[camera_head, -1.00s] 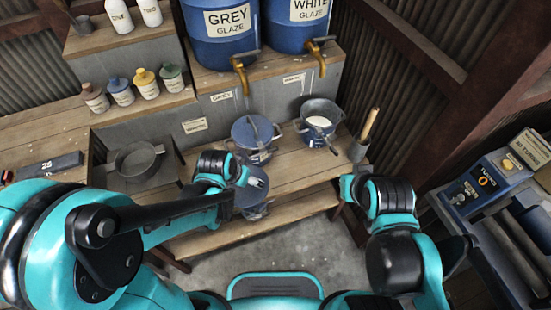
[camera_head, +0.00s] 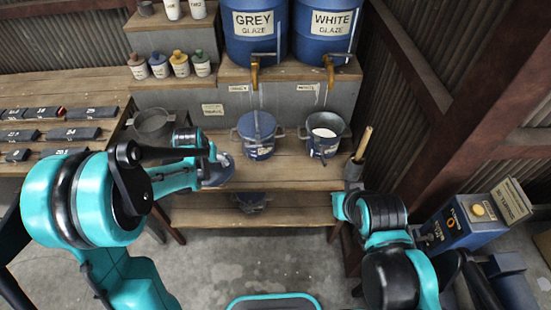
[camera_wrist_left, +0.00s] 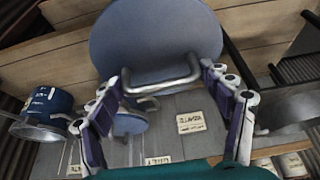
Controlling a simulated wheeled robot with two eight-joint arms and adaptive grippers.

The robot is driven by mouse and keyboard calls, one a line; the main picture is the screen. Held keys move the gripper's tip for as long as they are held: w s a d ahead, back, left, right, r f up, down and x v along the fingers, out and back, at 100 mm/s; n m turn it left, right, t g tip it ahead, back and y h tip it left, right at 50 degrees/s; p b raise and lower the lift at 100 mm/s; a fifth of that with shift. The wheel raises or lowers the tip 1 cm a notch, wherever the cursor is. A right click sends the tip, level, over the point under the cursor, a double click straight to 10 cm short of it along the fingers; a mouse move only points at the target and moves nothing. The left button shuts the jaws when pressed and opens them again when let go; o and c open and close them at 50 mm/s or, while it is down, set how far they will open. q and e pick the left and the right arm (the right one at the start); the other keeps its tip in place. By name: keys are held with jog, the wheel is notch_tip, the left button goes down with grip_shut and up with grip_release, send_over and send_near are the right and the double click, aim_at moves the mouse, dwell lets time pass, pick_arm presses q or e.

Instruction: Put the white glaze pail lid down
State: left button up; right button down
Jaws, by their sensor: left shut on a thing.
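My left gripper (camera_head: 212,154) is shut on the bar handle of the white glaze pail lid (camera_head: 218,172), a round blue-grey disc. The lid is over the left part of the bench; I cannot tell whether it touches the wood. In the left wrist view the lid (camera_wrist_left: 155,35) fills the top centre, its metal handle between the fingertips (camera_wrist_left: 163,78). The white glaze pail (camera_head: 323,143) stands open on the bench with white glaze inside. My right gripper (camera_head: 343,205) is at the bench's front right, its fingers not clear.
The lidded grey glaze pail (camera_head: 257,140) stands between the held lid and the white pail. A dark pan (camera_head: 153,123) is at the left. A holder with a wooden-handled tool (camera_head: 362,145) stands at the right. Bare bench (camera_head: 285,175) shows in front of the pails.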

pick_arm(q)
jog(key=w+a+r, duration=0.2)
jog(key=w, duration=0.5)
jog(key=w+a+r, duration=0.1)
jog(key=w, duration=0.7)
notch_tip(320, 180, down, 18)
jog(key=b, duration=0.4)
jog(key=shift+s+r, duration=0.15)
jog(key=shift+r, duration=0.1)
jog(key=shift+f+b, duration=0.15)
jog(key=shift+b, duration=0.15)
jog(key=o, duration=1.2)
jog(key=shift+o, duration=0.2)
